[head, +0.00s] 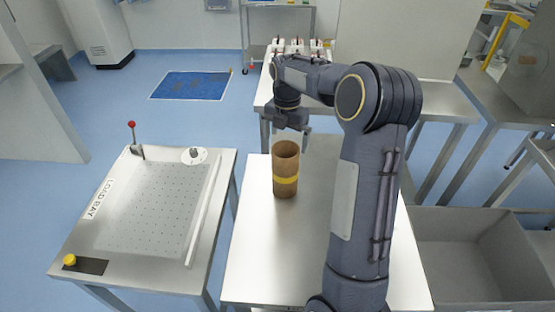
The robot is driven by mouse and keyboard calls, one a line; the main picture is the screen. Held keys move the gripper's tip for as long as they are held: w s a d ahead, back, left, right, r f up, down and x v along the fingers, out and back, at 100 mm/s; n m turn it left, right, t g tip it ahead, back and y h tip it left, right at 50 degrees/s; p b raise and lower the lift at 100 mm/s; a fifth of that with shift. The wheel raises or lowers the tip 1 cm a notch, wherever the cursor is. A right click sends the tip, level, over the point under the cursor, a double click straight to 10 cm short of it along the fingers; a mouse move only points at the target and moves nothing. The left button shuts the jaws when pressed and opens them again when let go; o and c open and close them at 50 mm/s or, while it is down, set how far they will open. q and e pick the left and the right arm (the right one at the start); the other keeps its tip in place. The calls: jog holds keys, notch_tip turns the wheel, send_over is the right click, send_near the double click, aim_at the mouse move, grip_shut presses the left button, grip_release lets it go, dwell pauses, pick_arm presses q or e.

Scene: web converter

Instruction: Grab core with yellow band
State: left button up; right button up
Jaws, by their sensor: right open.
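The core with a yellow band (285,168) is a brown hollow cylinder standing upright on the metal table (255,250) in the middle. Its yellow band runs around its lower half. My right gripper (290,138) is open and points down, just behind and above the core's top rim. I cannot tell whether it touches the core. My right arm covers the right part of the table. My left gripper is not in view.
A perforated load bay table (150,215) with a red-knobbed lever (134,140) and a yellow button (70,260) stands at the left. A grey bin (470,225) is at the right. A table behind my gripper holds several white items. Blue floor is open at the left back.

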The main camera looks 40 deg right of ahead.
aim_at(286, 155)
jog(key=shift+n, duration=0.3)
jog(key=f, duration=0.2)
jog(key=f+p, duration=0.1)
jog(key=f, duration=0.2)
jog(key=d+f+p, duration=0.1)
jog(key=f, duration=0.2)
jog(key=shift+w, duration=0.35)
jog(key=c, duration=1.4)
jog(key=shift+o, duration=0.2)
